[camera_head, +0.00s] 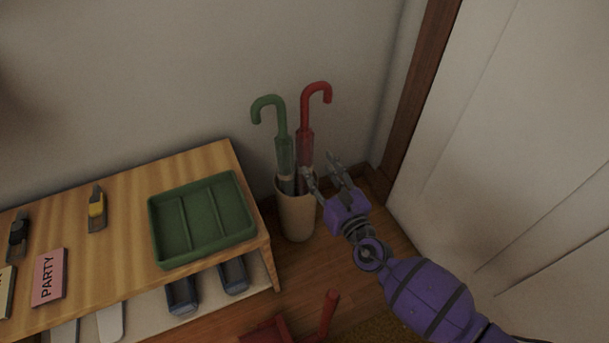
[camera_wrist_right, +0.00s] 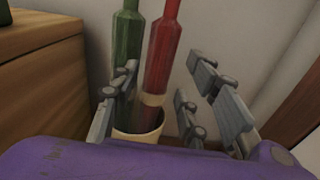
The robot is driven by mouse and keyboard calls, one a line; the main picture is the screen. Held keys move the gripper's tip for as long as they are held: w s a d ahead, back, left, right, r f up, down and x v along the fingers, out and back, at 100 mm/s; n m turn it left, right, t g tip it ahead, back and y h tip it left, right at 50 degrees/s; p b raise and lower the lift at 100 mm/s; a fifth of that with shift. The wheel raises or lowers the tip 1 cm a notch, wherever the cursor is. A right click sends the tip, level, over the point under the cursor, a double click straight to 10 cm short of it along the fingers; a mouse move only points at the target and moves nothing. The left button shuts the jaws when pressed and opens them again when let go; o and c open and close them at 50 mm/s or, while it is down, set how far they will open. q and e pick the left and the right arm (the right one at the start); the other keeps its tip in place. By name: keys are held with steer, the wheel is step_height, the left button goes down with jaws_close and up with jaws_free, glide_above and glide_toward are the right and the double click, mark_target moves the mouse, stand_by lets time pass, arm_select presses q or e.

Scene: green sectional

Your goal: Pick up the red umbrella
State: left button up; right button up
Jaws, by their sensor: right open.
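The red umbrella (camera_head: 305,144) stands upright with its hooked handle up in a beige holder (camera_head: 296,218). A green umbrella (camera_head: 284,147) stands in the same holder, just left of it. My right gripper (camera_head: 322,168) is open beside the red umbrella, low near the holder's rim. In the right wrist view, the red umbrella (camera_wrist_right: 162,50) rises between the open fingers (camera_wrist_right: 155,95), nearer the left finger, with the green umbrella (camera_wrist_right: 127,45) behind the left finger. I cannot tell whether any finger touches it. The red umbrella's lower end is hidden in the holder. My left gripper is not in view.
A wooden shelf unit (camera_head: 120,190) stands left of the holder, with a green tray (camera_head: 158,232) on top. The wall is behind and a white door (camera_head: 500,140) is at the right. A red object (camera_head: 328,312) lies on the floor in front.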

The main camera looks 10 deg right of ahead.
mark_target(308, 149)
steer(key=w, duration=0.4)
steer(key=w+a, duration=0.1)
steer(key=w, duration=0.1)
steer(key=shift+w+r+b, duration=0.15)
steer(key=shift+w+b, duration=0.15)
steer(key=shift+b, duration=0.1)
steer(key=shift+w, duration=0.15)
arm_select(q)
steer(key=shift+s+a+f, duration=0.1)
steer(key=shift+s+f, duration=0.25)
steer(key=shift+f, duration=0.15)
arm_select(e)
steer(key=shift+c, duration=0.5)
steer(key=shift+r, duration=0.1)
steer(key=c, duration=0.6)
arm_select(q)
steer(key=shift+w, duration=0.1)
steer(key=shift+r, duration=0.15)
arm_select(e)
steer(key=shift+r, duration=0.1)
